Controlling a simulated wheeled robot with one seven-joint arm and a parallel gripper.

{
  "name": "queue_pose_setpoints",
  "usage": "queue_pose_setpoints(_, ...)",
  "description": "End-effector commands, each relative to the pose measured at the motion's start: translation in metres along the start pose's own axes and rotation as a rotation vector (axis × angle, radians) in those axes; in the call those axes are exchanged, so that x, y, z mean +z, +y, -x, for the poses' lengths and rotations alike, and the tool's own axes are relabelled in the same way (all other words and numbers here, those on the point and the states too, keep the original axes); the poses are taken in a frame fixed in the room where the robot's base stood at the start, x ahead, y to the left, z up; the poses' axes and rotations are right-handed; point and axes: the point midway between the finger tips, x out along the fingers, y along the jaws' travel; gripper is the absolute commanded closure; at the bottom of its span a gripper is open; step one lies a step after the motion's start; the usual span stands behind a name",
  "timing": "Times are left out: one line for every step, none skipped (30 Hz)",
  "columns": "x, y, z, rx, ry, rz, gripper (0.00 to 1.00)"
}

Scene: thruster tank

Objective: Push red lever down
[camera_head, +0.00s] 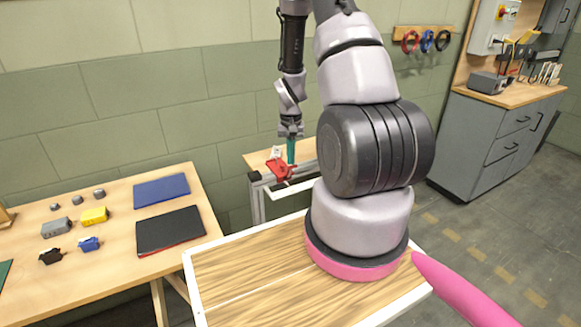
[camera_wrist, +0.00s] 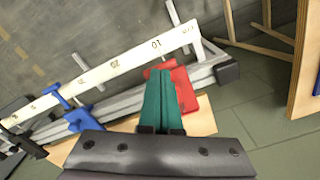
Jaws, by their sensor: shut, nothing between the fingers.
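My gripper (camera_head: 291,160) points down at the bench in the head view, its teal fingers shut together. The red lever part (camera_head: 279,169) is just beside and below the fingertips. In the wrist view the teal fingers (camera_wrist: 160,78) lie over the left part of the red piece (camera_wrist: 184,90), hiding some of it. I cannot tell whether the fingertips touch it. The red piece sits by the end of a grey metal rail (camera_wrist: 205,75).
A white scale strip (camera_wrist: 130,66) with numbers runs along the rail, and blue clamps (camera_wrist: 78,118) sit farther left. A wooden table (camera_head: 120,225) with small parts and folders stands at the left. A grey cabinet (camera_head: 480,130) stands at the right.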

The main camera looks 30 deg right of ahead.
Motion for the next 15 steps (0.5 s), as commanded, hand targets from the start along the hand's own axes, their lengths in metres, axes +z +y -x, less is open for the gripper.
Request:
queue_pose_setpoints(0.0, 0.0, 0.005, 0.0, 0.002, 0.0, 1.0)
queue_pose_setpoints(0.0, 0.0, 0.007, 0.0, 0.001, 0.0, 1.0)
queue_pose_setpoints(0.0, 0.0, 0.011, 0.0, 0.001, 0.0, 1.0)
queue_pose_setpoints(0.0, 0.0, 0.013, 0.0, 0.002, 0.0, 1.0)
queue_pose_setpoints(0.0, 0.0, 0.016, 0.0, 0.002, 0.0, 1.0)
queue_pose_setpoints(0.0, 0.0, 0.019, 0.0, 0.001, 0.001, 1.0)
queue_pose_setpoints(0.0, 0.0, 0.021, 0.0, 0.001, 0.001, 1.0)
queue_pose_setpoints(0.0, 0.0, 0.024, 0.0, 0.0, 0.001, 1.0)
queue_pose_setpoints(0.0, 0.0, 0.027, 0.0, 0.001, 0.002, 1.0)
queue_pose_setpoints(0.0, 0.0, 0.029, 0.0, 0.002, 0.002, 1.0)
queue_pose_setpoints(0.0, 0.0, 0.032, 0.0, 0.001, 0.002, 1.0)
queue_pose_setpoints(0.0, 0.0, 0.035, 0.0, 0.0, 0.002, 1.0)
queue_pose_setpoints(0.0, 0.0, 0.037, 0.0, 0.0, 0.002, 1.0)
queue_pose_setpoints(0.0, 0.0, 0.04, 0.0, 0.001, 0.002, 1.0)
queue_pose_setpoints(0.0, 0.0, 0.043, 0.0, 0.001, 0.001, 1.0)
